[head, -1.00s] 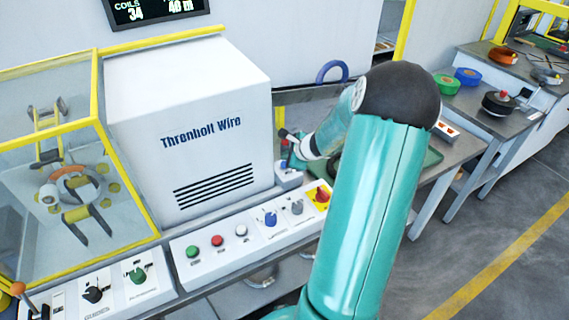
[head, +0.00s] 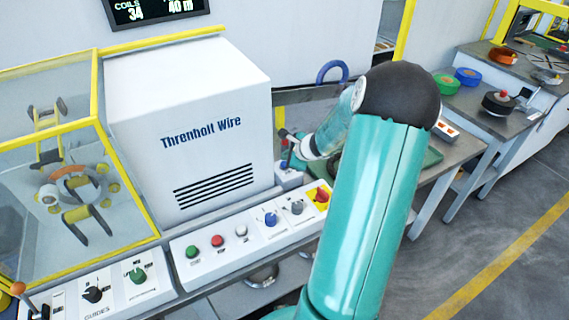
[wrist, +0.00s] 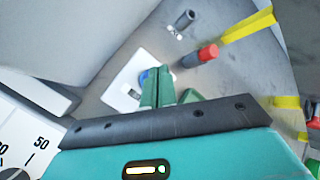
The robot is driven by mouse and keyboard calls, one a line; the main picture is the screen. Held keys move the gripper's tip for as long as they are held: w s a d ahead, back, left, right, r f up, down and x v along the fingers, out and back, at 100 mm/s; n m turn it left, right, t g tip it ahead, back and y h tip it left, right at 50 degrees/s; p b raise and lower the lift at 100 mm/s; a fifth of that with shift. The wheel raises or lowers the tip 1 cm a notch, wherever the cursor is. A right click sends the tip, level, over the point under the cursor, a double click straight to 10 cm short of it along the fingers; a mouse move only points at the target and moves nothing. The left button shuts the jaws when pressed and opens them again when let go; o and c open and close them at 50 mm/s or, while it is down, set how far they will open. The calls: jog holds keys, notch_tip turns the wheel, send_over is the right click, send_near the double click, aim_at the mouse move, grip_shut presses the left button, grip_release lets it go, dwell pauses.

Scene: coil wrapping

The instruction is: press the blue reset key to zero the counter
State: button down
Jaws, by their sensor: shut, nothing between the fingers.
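The blue reset key (wrist: 143,76) shows in the wrist view on a white box (wrist: 122,88), partly hidden behind my fingers. In the head view the small white box (head: 289,181) stands at the right front corner of the big white cabinet, with a bit of blue on top. My gripper (wrist: 157,71) is shut and empty, its green fingertips over or right beside the key. I cannot tell whether they touch it. The counter display (head: 155,8) on the wall reads 34 under COILS.
A red-tipped rod (wrist: 203,55) and a dark grey post (wrist: 184,20) stand close past the fingers. The white cabinet (head: 190,130) is left of my gripper. A control panel (head: 250,240) with buttons and knobs lies in front. A side table (head: 455,155) is at right.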

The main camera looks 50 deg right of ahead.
jog(key=shift+f, duration=0.4)
jog(key=shift+f, duration=0.5)
dwell(0.8)
jog(key=shift+r, duration=0.95)
jog(key=shift+r, duration=2.5)
